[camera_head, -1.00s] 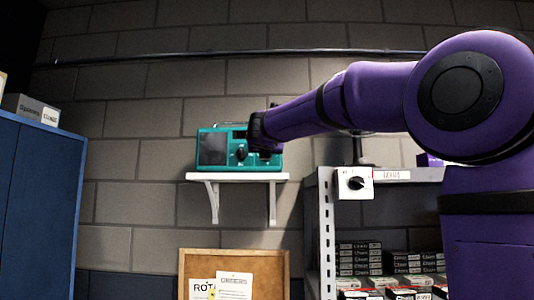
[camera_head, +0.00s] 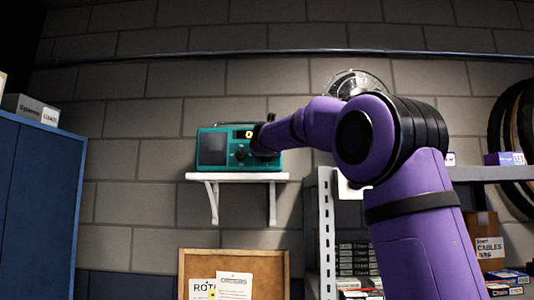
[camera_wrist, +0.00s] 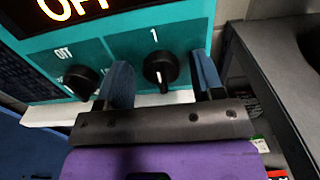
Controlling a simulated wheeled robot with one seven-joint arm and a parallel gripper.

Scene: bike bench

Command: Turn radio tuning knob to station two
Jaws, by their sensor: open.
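The teal radio (camera_head: 212,150) stands on a white wall shelf (camera_head: 236,177). My gripper (camera_wrist: 160,62) is open, with one blue finger on each side of the right knob. I see gaps between the fingers and the knob; depth is hard to judge. In the head view my gripper hides the radio's right front.
A grey upright and shelf rack (camera_head: 327,230) stands right of the radio, with boxes on it. A cork board (camera_head: 270,265) hangs below the shelf. A blue cabinet (camera_head: 40,200) is at the left. The wall left of the radio is clear.

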